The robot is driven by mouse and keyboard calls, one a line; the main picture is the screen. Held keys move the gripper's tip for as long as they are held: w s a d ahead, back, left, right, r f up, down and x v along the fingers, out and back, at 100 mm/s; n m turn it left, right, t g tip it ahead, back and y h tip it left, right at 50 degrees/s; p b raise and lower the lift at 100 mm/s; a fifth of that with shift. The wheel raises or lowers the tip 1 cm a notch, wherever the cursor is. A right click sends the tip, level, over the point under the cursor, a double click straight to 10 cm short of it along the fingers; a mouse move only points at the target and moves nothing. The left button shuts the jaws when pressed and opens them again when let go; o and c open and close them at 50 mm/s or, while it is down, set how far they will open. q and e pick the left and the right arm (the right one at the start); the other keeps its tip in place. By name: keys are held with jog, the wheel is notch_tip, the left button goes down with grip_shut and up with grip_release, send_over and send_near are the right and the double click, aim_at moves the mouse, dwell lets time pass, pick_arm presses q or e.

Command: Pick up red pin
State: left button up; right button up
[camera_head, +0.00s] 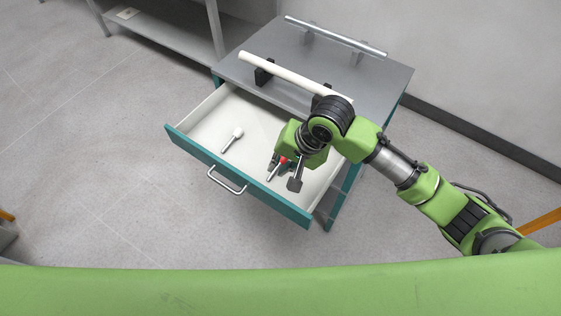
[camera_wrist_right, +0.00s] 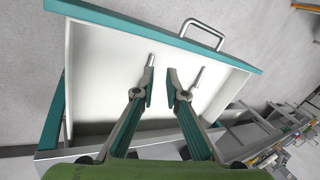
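The red pin (camera_head: 283,160) lies in the open drawer (camera_head: 197,151), a red head with a metal shaft pointing to the drawer front. My right gripper (camera_head: 284,173) is over it, fingers apart around or above the pin; the height gap is unclear. In the right wrist view the right gripper (camera_wrist_right: 162,88) is open and empty between its fingers. A metal shaft, likely the red pin (camera_wrist_right: 150,63), shows beyond the left-hand fingertip; its head is hidden there. My left gripper is not in view.
A white-headed pin (camera_head: 233,138) lies left of the red one in the drawer. The drawer front has a metal handle (camera_head: 227,181). Above, the grey cabinet top (camera_head: 385,72) carries a cream rod (camera_head: 285,73) and a metal rod (camera_head: 335,36) on supports.

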aim_at(274, 171)
jog(key=w+d+r+m+h, duration=0.1)
jog(key=w+d+m, duration=0.2)
jog(key=w, duration=0.1)
jog(key=x, duration=1.3)
jog(key=shift+s+a+f, duration=0.2)
jog(key=shift+s+a, duration=0.05)
jog(key=shift+a, duration=0.05)
jog(key=shift+c, duration=0.3)
grip_shut()
jog(key=shift+r, duration=0.15)
